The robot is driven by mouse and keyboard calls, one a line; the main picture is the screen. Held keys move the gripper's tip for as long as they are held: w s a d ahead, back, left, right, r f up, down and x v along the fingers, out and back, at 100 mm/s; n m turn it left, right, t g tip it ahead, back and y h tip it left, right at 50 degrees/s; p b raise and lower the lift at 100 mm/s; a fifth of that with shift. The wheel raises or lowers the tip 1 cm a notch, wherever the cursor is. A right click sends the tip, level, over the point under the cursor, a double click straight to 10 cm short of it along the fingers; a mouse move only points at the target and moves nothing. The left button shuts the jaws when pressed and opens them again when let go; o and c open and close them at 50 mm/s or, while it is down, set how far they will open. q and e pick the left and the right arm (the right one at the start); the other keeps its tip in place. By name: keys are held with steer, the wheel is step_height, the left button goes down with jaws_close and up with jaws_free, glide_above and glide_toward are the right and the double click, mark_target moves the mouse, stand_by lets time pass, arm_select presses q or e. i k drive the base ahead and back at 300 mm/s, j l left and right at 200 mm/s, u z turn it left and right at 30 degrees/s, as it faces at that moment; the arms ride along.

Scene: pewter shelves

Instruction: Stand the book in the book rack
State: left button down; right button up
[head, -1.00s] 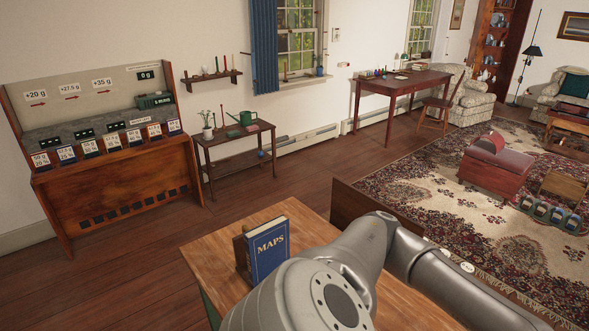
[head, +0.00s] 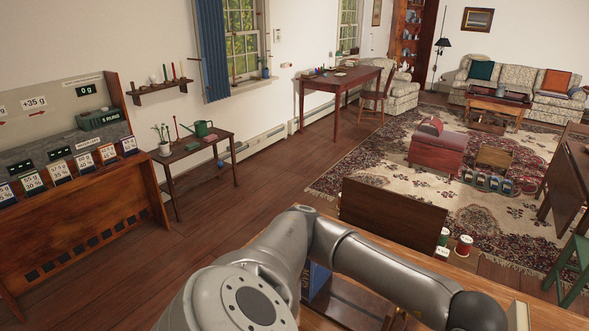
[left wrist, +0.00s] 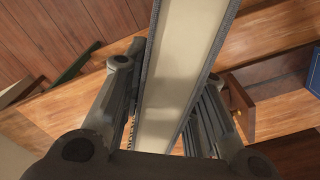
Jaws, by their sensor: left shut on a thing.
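My left gripper (left wrist: 168,80) is shut on a long pale slab with grey edges (left wrist: 172,70), which looks like the book seen along its page edge. It runs up and down between the fingers in the left wrist view. The wooden book rack (head: 345,300) stands on the table in the head view, partly hidden behind my left arm. A blue book (head: 316,283) stands at its left end, mostly covered by the arm. In the left wrist view the rack (left wrist: 262,90) lies right of the gripper, with the blue book (left wrist: 314,75) at the edge. My right gripper is out of view.
The wooden tabletop (head: 445,268) holds two small tins (head: 463,246) near its back. A dark wooden panel (head: 393,218) rises behind the arm. A pale upright block (head: 518,315) shows at the lower right.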

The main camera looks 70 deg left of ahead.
mark_target(345, 301)
steer(key=k+j, duration=0.1)
steer(key=j, duration=0.25)
steer(key=k+j, duration=0.15)
steer(key=j, duration=0.2)
steer(key=k+j, duration=0.1)
steer(key=j, duration=0.2)
steer(key=k+j, duration=0.1)
steer(key=j, duration=0.25)
steer(key=k+j, duration=0.1)
steer(key=j, duration=0.25)
